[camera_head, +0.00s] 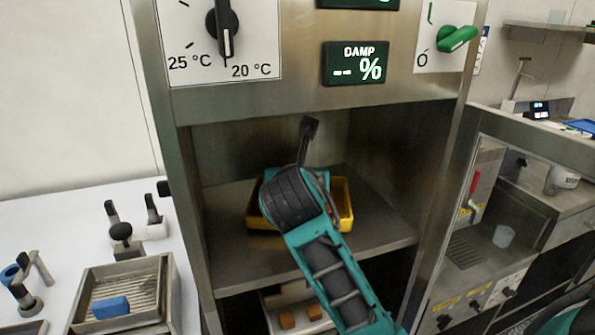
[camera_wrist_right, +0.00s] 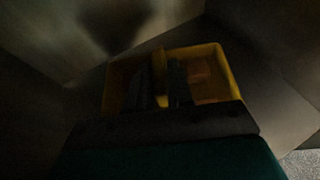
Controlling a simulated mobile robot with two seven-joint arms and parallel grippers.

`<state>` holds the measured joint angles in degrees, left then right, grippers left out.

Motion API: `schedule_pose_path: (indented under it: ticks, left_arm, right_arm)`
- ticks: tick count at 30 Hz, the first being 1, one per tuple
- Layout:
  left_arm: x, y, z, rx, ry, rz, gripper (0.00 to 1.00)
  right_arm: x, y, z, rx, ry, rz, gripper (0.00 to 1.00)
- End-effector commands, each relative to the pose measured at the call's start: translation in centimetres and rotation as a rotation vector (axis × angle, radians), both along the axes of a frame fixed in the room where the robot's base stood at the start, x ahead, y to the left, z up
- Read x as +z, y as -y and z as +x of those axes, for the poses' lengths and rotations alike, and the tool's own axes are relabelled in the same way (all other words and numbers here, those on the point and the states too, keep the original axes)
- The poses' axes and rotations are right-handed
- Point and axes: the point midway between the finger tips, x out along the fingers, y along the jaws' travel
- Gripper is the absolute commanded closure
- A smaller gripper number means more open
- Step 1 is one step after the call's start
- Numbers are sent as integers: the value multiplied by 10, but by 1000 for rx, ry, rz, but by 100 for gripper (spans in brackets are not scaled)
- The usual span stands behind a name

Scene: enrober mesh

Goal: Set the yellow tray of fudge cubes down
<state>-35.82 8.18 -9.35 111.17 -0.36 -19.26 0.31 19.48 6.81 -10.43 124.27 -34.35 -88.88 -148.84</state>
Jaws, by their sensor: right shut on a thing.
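The yellow tray (camera_head: 346,208) is inside the steel cabinet, over its shelf and mostly hidden behind my right arm. In the right wrist view the tray (camera_wrist_right: 224,62) shows brownish cubes (camera_wrist_right: 198,70) in its right part. My right gripper (camera_wrist_right: 159,84) reaches into the tray, and its dark fingers are shut on a yellow upright part in the tray's middle. In the head view these fingers are hidden behind my wrist. The tray looks level and at or just above the shelf; I cannot tell whether it touches. My left gripper is not in view.
The cabinet shelf (camera_head: 380,240) is bare to the right of the tray. Side walls and the control panel above enclose the opening. Below, a pale tray holds brown cubes (camera_head: 287,320). A white table at left carries a ridged tray (camera_head: 125,272) with a blue block.

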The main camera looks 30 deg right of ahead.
Motion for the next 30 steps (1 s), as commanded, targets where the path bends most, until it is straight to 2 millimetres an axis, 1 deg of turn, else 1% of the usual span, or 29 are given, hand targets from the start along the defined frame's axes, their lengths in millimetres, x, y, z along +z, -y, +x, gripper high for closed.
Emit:
schedule_pose_path:
  ticks: [4,11,15,16,21,23,30]
  left_arm:
    - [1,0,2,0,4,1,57]
    - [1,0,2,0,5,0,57]
    - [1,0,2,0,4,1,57]
    - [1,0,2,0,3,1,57]
    - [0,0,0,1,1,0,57]
    - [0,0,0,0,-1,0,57]
    - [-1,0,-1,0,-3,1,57]
  right_arm:
    - [-4,-2,-6,1,5,0,100]
    - [-4,-2,-6,1,6,-1,100]
    - [-8,-2,-6,1,4,-3,100]
    - [-8,-2,-6,1,2,-1,76]
    - [-8,-2,-6,1,2,0,60]
    - [-8,-2,-6,1,2,0,54]
    - [-7,-2,-6,1,2,0,53]
